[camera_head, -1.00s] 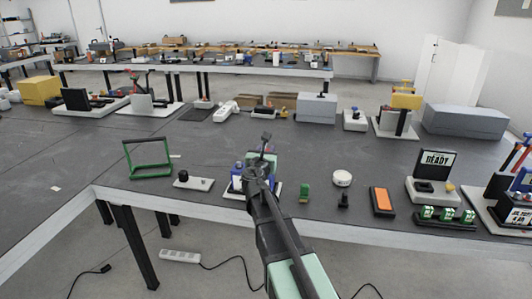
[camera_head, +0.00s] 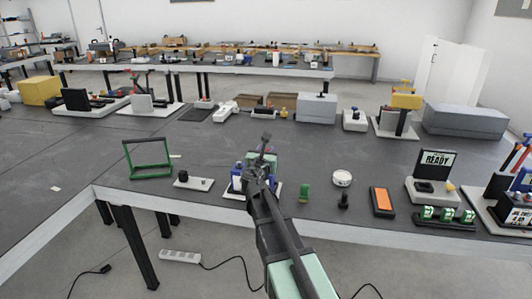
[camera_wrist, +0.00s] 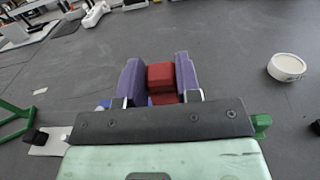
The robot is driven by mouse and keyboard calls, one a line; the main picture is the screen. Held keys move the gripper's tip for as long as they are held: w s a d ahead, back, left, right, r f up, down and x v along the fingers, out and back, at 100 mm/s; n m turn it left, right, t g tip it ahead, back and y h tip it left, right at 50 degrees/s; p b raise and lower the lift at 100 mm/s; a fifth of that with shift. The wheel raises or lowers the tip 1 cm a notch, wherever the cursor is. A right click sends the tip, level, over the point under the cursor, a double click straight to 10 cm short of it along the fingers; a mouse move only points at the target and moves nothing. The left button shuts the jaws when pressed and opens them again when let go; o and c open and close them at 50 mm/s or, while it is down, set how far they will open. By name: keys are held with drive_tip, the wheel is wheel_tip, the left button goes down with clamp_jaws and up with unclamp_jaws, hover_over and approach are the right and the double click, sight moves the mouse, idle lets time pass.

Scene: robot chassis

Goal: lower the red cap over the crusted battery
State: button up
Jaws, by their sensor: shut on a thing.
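The red cap (camera_wrist: 160,77) sits between the two purple fingers of my gripper (camera_wrist: 159,72) in the wrist view. The fingers are shut on it, one on each side. In the head view my gripper is largely hidden behind my own wrist, above a white-edged base (camera_head: 233,195) with blue parts. The cap cannot be made out there. The crusted battery cannot be identified in either view; my gripper and arm cover much of that base. Whether the cap touches anything below it cannot be told.
A green frame (camera_head: 148,160) and a grey plate with a black knob (camera_head: 194,182) stand left. Right are a small green block (camera_head: 304,193), a white round dish (camera_head: 342,179), also in the wrist view (camera_wrist: 286,68), and an orange-topped block (camera_head: 382,202).

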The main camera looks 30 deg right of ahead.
drive_tip(key=shift+f+b, duration=2.1)
drive_tip(key=shift+f, duration=0.05)
drive_tip(key=o, duration=1)
drive_tip(key=shift+r, duration=0.1)
drive_tip(key=v, duration=1.1)
drive_tip(key=shift+w, duration=0.1)
